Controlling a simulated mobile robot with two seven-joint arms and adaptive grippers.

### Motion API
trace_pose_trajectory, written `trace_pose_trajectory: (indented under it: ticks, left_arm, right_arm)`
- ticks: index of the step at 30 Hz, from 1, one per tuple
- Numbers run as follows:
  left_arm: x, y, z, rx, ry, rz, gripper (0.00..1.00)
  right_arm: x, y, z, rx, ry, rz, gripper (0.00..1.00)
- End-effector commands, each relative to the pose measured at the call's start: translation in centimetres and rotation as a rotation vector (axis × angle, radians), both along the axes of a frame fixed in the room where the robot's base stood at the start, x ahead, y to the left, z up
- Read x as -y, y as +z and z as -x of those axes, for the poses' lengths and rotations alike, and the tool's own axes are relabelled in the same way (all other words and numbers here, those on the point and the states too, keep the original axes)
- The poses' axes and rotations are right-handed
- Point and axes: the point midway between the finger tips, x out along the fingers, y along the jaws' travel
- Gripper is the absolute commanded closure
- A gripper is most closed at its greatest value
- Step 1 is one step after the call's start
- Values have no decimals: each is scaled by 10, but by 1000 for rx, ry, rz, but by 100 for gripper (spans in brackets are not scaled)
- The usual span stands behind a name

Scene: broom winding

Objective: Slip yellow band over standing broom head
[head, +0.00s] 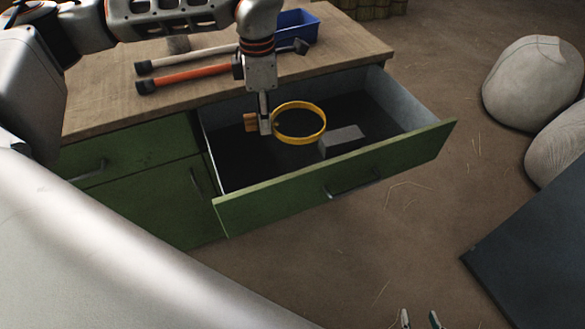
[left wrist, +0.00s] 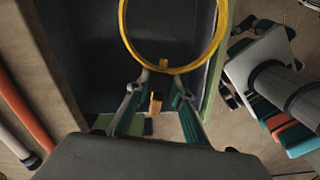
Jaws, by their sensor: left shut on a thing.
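My left gripper (head: 265,124) is over the open drawer in the head view, pointing down. It is shut on the rim of a yellow band (head: 299,139), a round hoop held out to its right. In the left wrist view the gripper (left wrist: 160,84) has its fingertips at the near edge of the band (left wrist: 190,67), whose loop extends away above the dark drawer floor. The fingers partly hide the grip. My right gripper (head: 420,319) shows only its two fingertips at the bottom edge of the head view, apart with nothing visible between them. No broom is visible in either view.
The green-fronted drawer (head: 335,180) holds a grey block (head: 341,139) and a small orange-brown piece (head: 250,122). Hammers (head: 190,77) and a blue bin (head: 297,27) lie on the wooden bench top (head: 345,50). Pale sacks (head: 533,85) stand right; the floor between is clear.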

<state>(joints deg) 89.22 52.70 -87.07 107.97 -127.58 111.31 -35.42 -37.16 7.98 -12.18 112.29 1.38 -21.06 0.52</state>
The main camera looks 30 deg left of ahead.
Motion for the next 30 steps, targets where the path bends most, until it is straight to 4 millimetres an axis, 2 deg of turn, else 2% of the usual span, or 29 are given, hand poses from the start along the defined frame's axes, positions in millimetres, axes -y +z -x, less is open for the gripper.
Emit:
trace_pose_trajectory:
  ticks: [3, 7, 20, 23, 30]
  left_arm:
    - [-4, 2, -2, 0, 137, 2, 100]
    - [-6, 2, -3, -1, 225, 2, 100]
    - [-7, -2, -3, -3, 250, 1, 100]
    - [-7, -17, -3, -7, 249, 1, 100]
    - [-7, -76, -2, -8, 249, 0, 100]
  right_arm:
    - [0, 0, 0, 0, 0, 0, 60]
    - [0, 0, 0, 0, 0, 0, 60]
    - [0, 1, -1, 2, 0, -1, 60]
    - [0, -1, -1, 3, 0, -1, 60]
    - [0, -6, 0, 1, 2, 4, 60]
